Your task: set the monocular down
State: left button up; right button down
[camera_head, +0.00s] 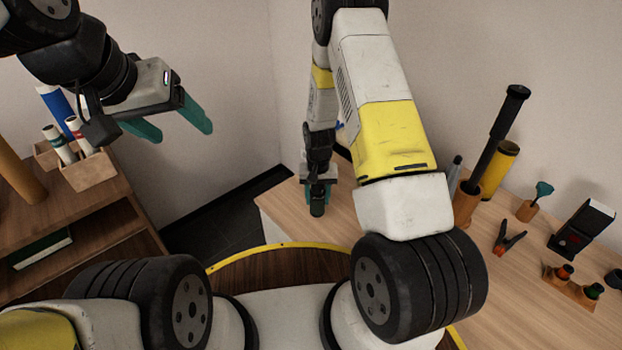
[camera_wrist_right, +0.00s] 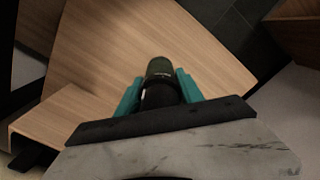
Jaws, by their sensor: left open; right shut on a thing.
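The monocular (camera_wrist_right: 162,88) is a small dark cylinder with an olive-green end. My right gripper (camera_head: 317,190) is shut on it, with a teal finger on each side in the right wrist view (camera_wrist_right: 160,90). In the head view the monocular (camera_head: 317,208) points down from the gripper near the left end of the light wooden table (camera_head: 350,212). I cannot tell whether it touches the tabletop. My left gripper (camera_head: 178,128) is open and empty, high at the left, with its teal fingers apart.
A wooden shelf (camera_head: 110,235) with rolls in bins is at the left. Bare tabletop (camera_wrist_right: 105,60) surrounds the monocular.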

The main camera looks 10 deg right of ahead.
aim_at(317, 202)
jog(key=shift+w+d, duration=0.1)
jog(key=shift+w, duration=0.25)
jog(key=shift+w+f, duration=0.2)
jog(key=shift+f, duration=1.6)
jog(key=c, duration=0.7)
grip_release()
jog(key=shift+f, duration=0.1)
jog(key=shift+c, duration=0.2)
